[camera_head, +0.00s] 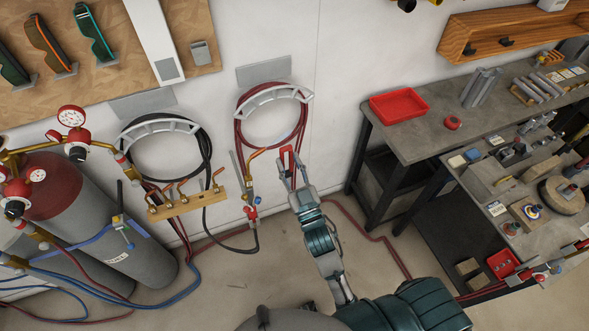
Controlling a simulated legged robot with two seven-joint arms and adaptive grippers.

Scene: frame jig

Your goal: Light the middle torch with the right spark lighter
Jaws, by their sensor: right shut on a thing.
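My right gripper (292,178) is in the middle of the view, in front of the white wall. It is shut on a small red piece (287,157), which looks like the spark lighter; the fingers hide part of it. Just left of it a torch (250,192) with a copper tip, brass body and red knob stands upright, between the other torches in view. The copper tip bends toward the gripper; I cannot tell whether they touch. No flame shows. Another torch (122,225) is at the left by the cylinders, and one (540,272) lies at the right table. My left gripper is not in view.
A wooden block with copper tips (186,203) is left of the torch. Gas cylinders (135,245) with gauges stand at the left. Coiled hoses (240,130) hang on the wall, and hoses run over the floor. Workbenches (420,135) with tools are at the right.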

